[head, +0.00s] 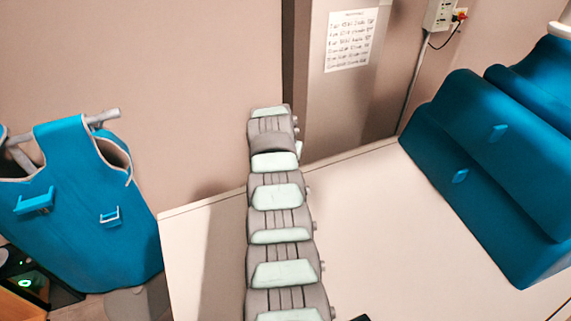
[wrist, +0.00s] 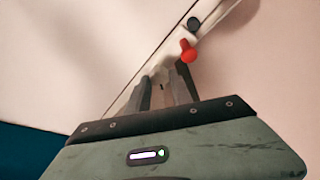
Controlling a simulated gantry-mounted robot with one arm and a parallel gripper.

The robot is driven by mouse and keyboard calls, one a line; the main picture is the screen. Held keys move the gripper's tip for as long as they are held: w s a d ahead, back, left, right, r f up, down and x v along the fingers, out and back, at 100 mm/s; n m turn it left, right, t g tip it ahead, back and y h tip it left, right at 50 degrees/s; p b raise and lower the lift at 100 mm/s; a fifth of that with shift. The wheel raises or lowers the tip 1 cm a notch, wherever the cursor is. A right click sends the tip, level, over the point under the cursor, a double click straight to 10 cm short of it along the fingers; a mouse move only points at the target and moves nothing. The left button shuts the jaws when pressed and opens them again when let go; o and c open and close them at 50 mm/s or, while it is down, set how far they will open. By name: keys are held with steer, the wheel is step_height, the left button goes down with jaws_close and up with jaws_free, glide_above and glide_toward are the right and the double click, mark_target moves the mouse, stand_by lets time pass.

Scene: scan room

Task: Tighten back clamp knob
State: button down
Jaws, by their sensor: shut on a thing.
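In the wrist view my gripper (wrist: 162,76) reaches up to a pale rail (wrist: 128,101) that runs along an edge. Its two dark fingers are closed around a small pale grey part at the rail. This part is mostly hidden between the fingers, and I cannot tell whether it is the back clamp knob. A red knob (wrist: 188,52) stands just past the right fingertip, apart from the grip. A round dark knob (wrist: 194,23) sits further up the rail.
In the head view a white table (head: 390,240) has a wide bare top. Blue padded blocks (head: 480,150) stand on its right side. A blue apron (head: 85,220) hangs on a rack at the left. A wall box (head: 440,14) with a cable is at upper right.

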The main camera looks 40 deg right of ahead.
steer(key=shift+m+b, duration=0.5)
stand_by(0.4)
steer(key=c, duration=1.1)
jaws_free()
steer(key=shift+c, duration=0.2)
steer(key=shift+w+r, duration=0.1)
steer(key=shift+a+r+p, duration=0.25)
steer(key=shift+r+p, duration=0.1)
steer(key=shift+r, duration=0.15)
steer(key=p+v, duration=0.1)
steer(key=v, duration=0.8)
steer(key=shift+a+r+p, duration=0.2)
steer(key=shift+p, duration=0.1)
steer(key=shift+c, duration=0.3)
